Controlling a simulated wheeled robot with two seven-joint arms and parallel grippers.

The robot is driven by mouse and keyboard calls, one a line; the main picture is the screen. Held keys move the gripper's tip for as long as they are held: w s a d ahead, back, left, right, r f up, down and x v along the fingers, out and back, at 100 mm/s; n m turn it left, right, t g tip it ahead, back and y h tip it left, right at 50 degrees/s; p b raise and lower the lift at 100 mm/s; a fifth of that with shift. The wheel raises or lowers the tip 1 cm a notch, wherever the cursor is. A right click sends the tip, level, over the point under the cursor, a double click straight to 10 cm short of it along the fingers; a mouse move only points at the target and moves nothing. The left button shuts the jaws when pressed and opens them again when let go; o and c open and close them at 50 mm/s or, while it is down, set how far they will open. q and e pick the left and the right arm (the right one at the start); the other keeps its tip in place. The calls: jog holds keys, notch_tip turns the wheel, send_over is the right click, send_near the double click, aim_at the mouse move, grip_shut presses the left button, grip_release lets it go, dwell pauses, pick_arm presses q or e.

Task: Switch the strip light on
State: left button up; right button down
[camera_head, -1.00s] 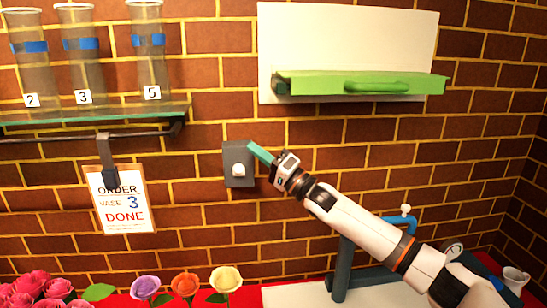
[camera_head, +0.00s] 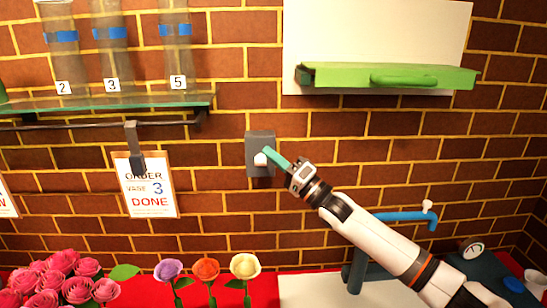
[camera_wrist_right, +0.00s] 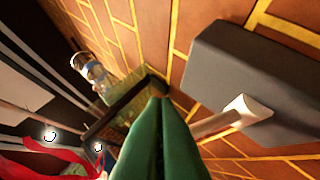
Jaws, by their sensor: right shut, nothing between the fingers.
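A dark grey switch box (camera_head: 260,140) is fixed to the brick wall. Its pale lever (camera_head: 260,160) sticks out of the front; it also shows in the right wrist view (camera_wrist_right: 238,112). My right gripper (camera_head: 268,153) has green fingers, pressed together with nothing between them. Its fingertips are at the lever, just right of it and slightly above in the head view. I cannot make out a lit strip light. My left gripper is out of view.
A glass shelf (camera_head: 100,110) with numbered vases is at the upper left, with an order card (camera_head: 148,190) hanging below. A green ledge with a handle (camera_head: 390,76) is on a white panel at the upper right. Flowers (camera_head: 205,270) stand below on red cloth.

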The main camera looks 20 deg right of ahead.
jog(key=f+n+g+y+b, duration=0.2)
jog(key=n+y+b, duration=0.1)
jog(key=n+b, duration=0.1)
jog(key=f+n+g+y+b, duration=0.1)
jog(key=n+g+y+b, duration=0.1)
jog(key=n+b, duration=0.3)
jog(key=s+f+n+g+y+b, duration=0.1)
jog(key=f+n+g+y+b, duration=0.1)
jog(key=n+g+y+b, duration=0.1)
jog(key=shift+s+a+f+n+y+b, duration=0.15)
jog(key=shift+n+y+b, duration=0.35)
jog(key=shift+n, duration=0.25)
jog(key=shift+w+a+f+n+y+b, duration=0.15)
jog(key=shift+n+y+b, duration=0.25)
jog(key=shift+n+y, duration=0.3)
jog(key=b+v, duration=0.3)
jog(key=v, duration=0.9)
jog(key=shift+d+g, duration=0.15)
jog(key=shift+g, duration=0.15)
